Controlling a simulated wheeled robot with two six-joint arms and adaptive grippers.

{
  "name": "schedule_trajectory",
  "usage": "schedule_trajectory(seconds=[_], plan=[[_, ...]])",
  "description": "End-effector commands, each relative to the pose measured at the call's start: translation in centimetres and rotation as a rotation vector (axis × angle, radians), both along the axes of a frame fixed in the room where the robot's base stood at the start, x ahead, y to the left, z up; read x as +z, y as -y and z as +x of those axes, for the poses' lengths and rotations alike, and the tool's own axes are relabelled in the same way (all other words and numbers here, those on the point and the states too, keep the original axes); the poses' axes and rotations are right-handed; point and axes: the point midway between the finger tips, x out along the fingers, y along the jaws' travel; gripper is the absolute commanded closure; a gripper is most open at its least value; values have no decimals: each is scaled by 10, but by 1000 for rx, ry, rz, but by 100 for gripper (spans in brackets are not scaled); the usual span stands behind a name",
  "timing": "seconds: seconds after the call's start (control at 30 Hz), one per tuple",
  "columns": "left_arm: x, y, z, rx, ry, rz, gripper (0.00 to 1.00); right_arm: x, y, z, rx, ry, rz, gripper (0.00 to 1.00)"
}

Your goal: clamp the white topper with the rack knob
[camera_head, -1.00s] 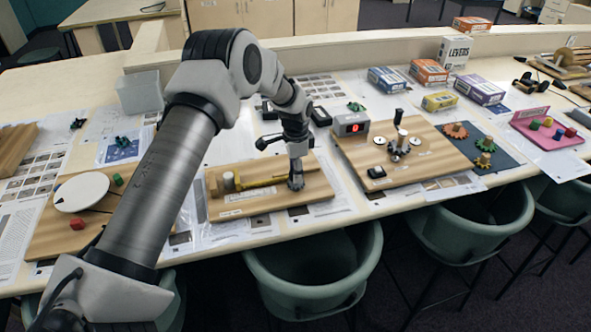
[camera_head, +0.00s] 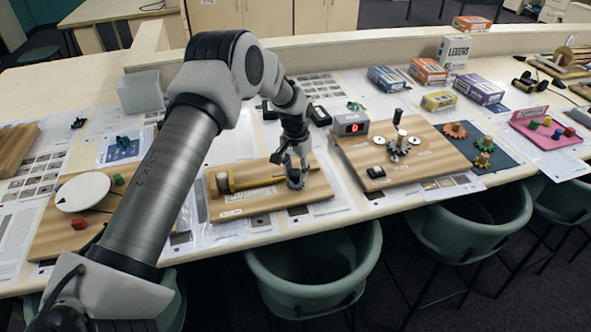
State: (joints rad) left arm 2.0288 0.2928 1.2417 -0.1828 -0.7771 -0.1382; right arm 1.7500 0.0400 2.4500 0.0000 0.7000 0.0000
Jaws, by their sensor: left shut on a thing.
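A dark gear-like rack knob (camera_head: 295,181) sits at the right part of the board. My left gripper (camera_head: 294,166) reaches down over the knob and is shut on it, partly hiding its top and the rack's right end. My right gripper is not in view.
Right of the rack board stands another board (camera_head: 425,165) with a red-digit display box (camera_head: 351,124). On the left is a board with a white disc (camera_head: 82,192). Small boxes (camera_head: 389,79) stand at the back. Green chairs (camera_head: 315,268) line the front edge.

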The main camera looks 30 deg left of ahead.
Motion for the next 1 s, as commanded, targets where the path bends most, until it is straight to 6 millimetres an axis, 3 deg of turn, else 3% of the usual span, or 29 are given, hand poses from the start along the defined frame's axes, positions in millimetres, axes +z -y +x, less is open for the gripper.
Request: schedule_trajectory(seconds=[0.6,0.63,0.67,0.7,1.0], plan=[[-5,1,-4,48,-12,-2,92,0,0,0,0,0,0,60],[-5,1,-4,48,-12,-2,47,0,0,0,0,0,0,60],[-5,1,-4,48,-12,-2,36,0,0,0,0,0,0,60],[-4,1,-3,47,-11,-2,32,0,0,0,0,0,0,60],[0,0,-1,47,-4,-1,32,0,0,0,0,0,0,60]])
